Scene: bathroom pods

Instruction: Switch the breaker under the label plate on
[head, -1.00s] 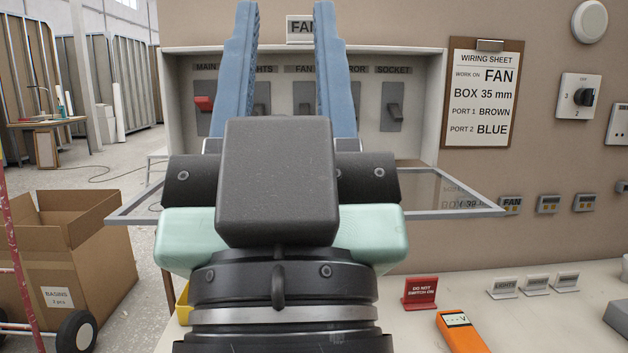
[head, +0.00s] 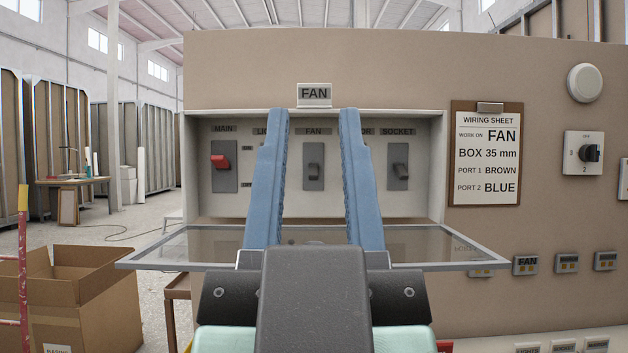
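The label plate (head: 314,94) reads FAN and sits on the top edge of the open breaker box (head: 432,160). Below it is the FAN breaker (head: 314,153), a grey plate whose grey lever (head: 314,173) appears to point down. It shows between the two blue fingers of my gripper (head: 314,115). My gripper is open and empty, in front of the box. How far its tips are from the breaker I cannot tell. The red MAIN lever (head: 221,162) sits higher on its plate. The SOCKET breaker (head: 400,170) is at right. The fingers largely hide the LIGHTS and mirror-side breakers.
The box's clear cover (head: 440,245) is swung down below it and sticks out toward me, under my fingers. A wiring sheet (head: 486,155) naming FAN and a rotary switch (head: 584,153) are on the wall at right. A cardboard carton (head: 100,300) stands at lower left.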

